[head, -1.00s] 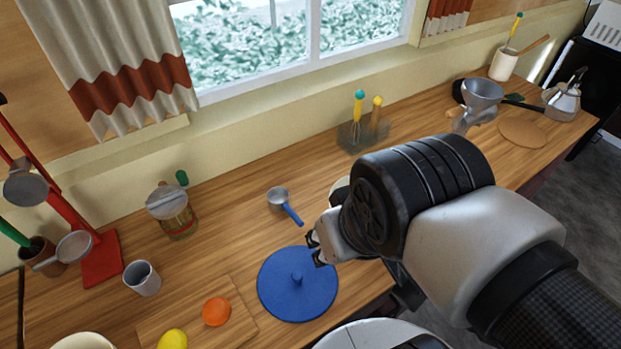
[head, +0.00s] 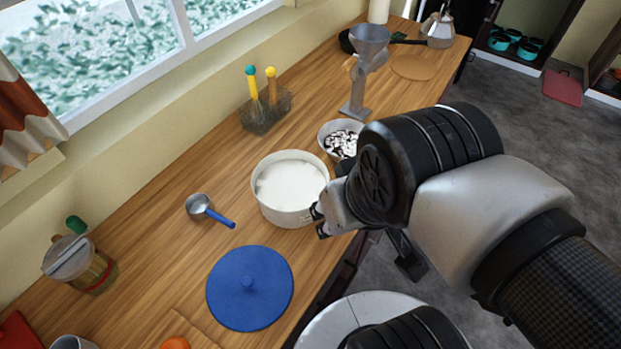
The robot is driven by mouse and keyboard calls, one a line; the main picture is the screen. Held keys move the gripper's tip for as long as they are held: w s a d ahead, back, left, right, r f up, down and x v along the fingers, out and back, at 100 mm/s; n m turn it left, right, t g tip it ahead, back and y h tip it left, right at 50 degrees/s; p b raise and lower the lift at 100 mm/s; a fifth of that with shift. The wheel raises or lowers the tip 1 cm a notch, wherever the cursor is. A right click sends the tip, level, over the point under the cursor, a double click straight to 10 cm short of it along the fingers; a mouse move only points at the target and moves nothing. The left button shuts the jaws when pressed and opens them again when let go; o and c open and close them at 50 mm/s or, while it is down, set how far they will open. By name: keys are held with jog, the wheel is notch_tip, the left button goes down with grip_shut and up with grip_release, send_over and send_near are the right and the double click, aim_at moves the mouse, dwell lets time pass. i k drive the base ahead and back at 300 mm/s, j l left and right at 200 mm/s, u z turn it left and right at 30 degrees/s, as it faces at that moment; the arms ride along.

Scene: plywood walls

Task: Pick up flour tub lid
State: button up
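The lid is fully in view.
A small saucepan with a blue handle (head: 208,210) lies left of the tub. A bowl of black-and-white pieces (head: 341,138) and a grey funnel-topped stand (head: 365,70) are behind. A glass jar (head: 82,264) stands at left. Bare counter surrounds the lid's left side.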

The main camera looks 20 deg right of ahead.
aim_at(250, 287)
jog(key=k+j+u, duration=0.1)
jog(key=u, duration=0.25)
jog(key=k+j+u, duration=0.1)
jog(key=u, duration=0.25)
jog(key=z, duration=0.8)
jog(key=k+u, duration=0.1)
jog(key=u, duration=0.75)
jog(key=k+j+u, duration=0.1)
jog(key=u, duration=0.3)
